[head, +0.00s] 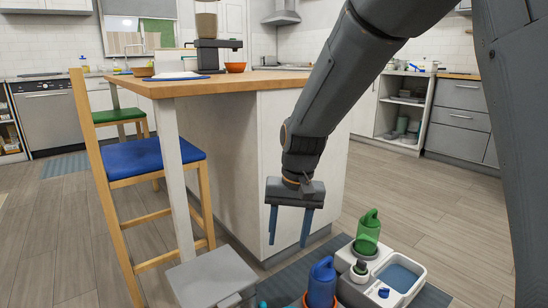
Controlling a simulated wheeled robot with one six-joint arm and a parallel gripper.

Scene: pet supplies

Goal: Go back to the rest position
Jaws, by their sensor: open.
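My gripper (290,226) hangs at the end of my dark grey arm in the middle of the head view. Its two blue-grey fingers point down and stand apart with nothing between them. It is in the air in front of the white side of the kitchen island (274,140), above and left of a white tray with basins.
The white tray (408,292) at the bottom right has a green bottle (368,232) at its back. A blue bottle (321,284) stands left of it. A blue-seated chair (155,160) is at left. A grey flat-topped object (211,276) is at the bottom.

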